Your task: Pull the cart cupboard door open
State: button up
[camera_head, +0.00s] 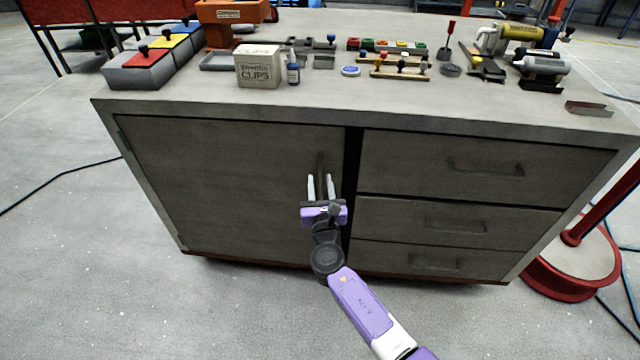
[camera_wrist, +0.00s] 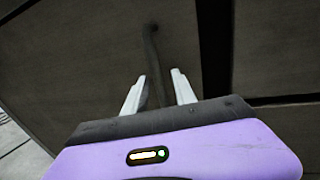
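The cupboard door (camera_head: 220,180) is the wide grey-brown panel on the left of the cart front; the wrist view shows it too (camera_wrist: 80,60). Its upright bar handle (camera_head: 319,164) is near the door's right edge. My gripper (camera_head: 320,180) is in front of the handle's lower part, with its two pale fingers apart. In the wrist view the handle (camera_wrist: 152,55) runs down between the spread fingers (camera_wrist: 158,85), with space showing beside it. A dark vertical gap lies right of the door; I cannot tell whether the door is slightly ajar. The palm hides the handle's lower end.
Three drawers (camera_head: 455,216) with bar handles are right of the door. The cart top (camera_head: 330,108) holds a clips box (camera_head: 258,66), a small bottle (camera_head: 293,72), lidded bins and tools. A red round base (camera_head: 570,265) stands at right. The floor left of the cart is mostly clear, with a cable.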

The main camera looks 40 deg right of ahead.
grip_shut()
dwell(1.4)
